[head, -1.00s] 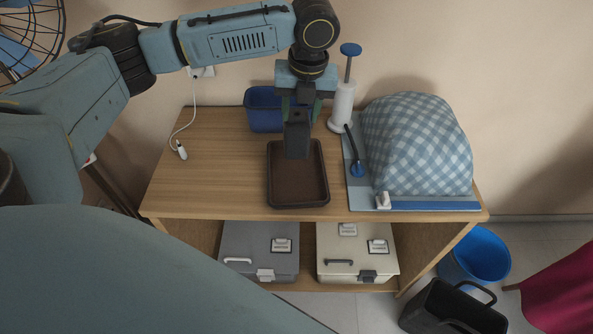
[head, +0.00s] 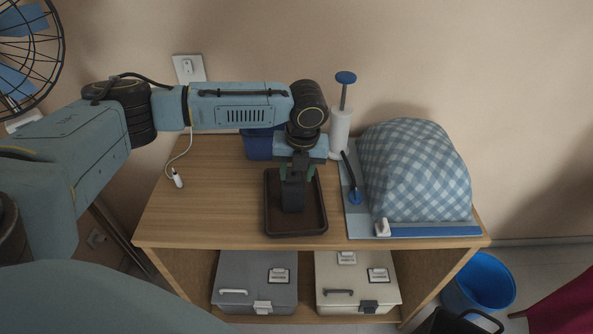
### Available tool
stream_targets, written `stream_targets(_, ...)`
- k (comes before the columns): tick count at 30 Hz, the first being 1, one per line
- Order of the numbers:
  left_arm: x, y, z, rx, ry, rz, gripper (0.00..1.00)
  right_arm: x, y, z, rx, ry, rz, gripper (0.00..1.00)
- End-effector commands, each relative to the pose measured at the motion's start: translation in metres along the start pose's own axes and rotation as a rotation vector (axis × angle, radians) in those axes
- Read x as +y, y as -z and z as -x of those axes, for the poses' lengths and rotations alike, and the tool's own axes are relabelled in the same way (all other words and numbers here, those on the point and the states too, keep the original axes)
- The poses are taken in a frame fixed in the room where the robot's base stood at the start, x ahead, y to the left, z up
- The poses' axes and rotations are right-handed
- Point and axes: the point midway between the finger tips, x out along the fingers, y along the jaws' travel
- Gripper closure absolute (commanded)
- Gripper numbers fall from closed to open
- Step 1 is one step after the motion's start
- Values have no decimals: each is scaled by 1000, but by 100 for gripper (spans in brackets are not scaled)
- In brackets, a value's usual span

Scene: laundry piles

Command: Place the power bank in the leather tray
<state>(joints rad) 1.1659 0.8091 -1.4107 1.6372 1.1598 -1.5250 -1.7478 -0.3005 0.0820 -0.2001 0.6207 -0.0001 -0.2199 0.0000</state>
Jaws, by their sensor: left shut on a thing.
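The brown leather tray (head: 313,226) lies on the wooden table, left of the checked cloth. My left gripper (head: 297,178) points down over the tray and is shut on the dark power bank (head: 293,196). The power bank hangs upright within the tray's outline; whether its lower end touches the tray floor I cannot tell. The fingers partly cover its upper end. My right gripper is not in view.
A blue bin (head: 258,146) stands behind the tray, partly hidden by my arm. A white pump bottle (head: 340,128) and a blue-checked bundle (head: 415,170) on a board stand right. A white cable end (head: 177,178) lies left.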

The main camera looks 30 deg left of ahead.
Motion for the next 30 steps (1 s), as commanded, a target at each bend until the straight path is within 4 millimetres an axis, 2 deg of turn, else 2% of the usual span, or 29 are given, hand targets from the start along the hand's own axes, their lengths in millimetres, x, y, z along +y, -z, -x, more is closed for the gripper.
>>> stream_targets(3, 0, 0, -1, 1, 0, 0, 87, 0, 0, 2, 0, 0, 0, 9)
stream_targets(4, 0, 0, -2, 1, 0, 0, 54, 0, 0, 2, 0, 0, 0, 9)
stream_targets(9, 0, 0, -2, 1, 0, 0, 34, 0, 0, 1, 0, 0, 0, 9)
stream_targets(17, 0, 0, -1, 0, 0, 0, 34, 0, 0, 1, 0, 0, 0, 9)
stream_targets(20, 0, -1, 5, -1, 0, 0, 34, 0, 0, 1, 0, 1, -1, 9)
stream_targets(23, 0, -1, 20, -2, 2, 0, 34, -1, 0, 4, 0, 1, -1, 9)
stream_targets(30, 0, -1, 73, -1, 2, 0, 34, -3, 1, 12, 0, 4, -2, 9)
